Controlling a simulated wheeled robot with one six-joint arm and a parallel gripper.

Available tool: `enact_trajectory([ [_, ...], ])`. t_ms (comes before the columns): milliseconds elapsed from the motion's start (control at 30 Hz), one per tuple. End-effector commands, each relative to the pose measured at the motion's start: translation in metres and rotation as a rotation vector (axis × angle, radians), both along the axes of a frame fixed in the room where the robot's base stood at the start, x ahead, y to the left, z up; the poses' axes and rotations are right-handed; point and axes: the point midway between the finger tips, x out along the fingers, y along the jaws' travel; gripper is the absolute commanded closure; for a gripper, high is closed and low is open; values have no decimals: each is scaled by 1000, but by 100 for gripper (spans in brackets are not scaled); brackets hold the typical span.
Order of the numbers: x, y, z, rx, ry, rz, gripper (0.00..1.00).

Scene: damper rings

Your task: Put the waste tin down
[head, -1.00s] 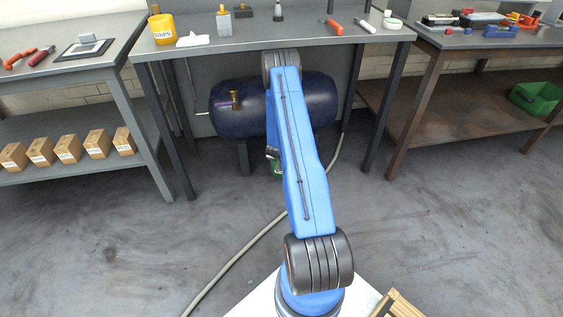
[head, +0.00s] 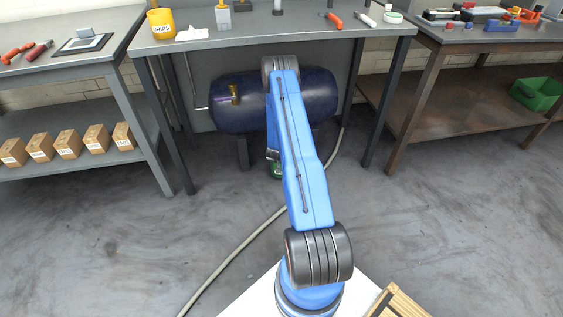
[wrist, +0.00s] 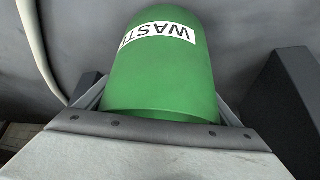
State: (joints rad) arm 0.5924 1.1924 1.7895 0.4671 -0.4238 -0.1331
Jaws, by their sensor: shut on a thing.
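The waste tin (wrist: 165,80) is a green cylinder with a white label reading WASTE, which looks upside down in the wrist view. My gripper (wrist: 160,108) is shut on it, with a finger at each side of the tin. In the head view only a small green part of the tin (head: 276,170) shows beside my blue arm, below the dark tank. My arm hides the rest of the tin and most of the gripper there. I cannot tell how far the tin is above the floor.
A dark blue tank (head: 235,105) stands under the grey bench (head: 290,42). A pale hose (head: 240,250) runs across the concrete floor. A yellow DRIPS tin (head: 161,22) stands on the bench. A rusty brown bench (head: 400,110) is on the right. The floor left of the arm is mostly clear.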

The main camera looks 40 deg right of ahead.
Motion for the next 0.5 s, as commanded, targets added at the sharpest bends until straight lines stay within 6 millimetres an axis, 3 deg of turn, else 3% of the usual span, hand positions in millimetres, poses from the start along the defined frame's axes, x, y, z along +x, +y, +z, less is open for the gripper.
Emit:
enact_trajectory([
  [500,0,0,-10,0,0,-1,37],
])
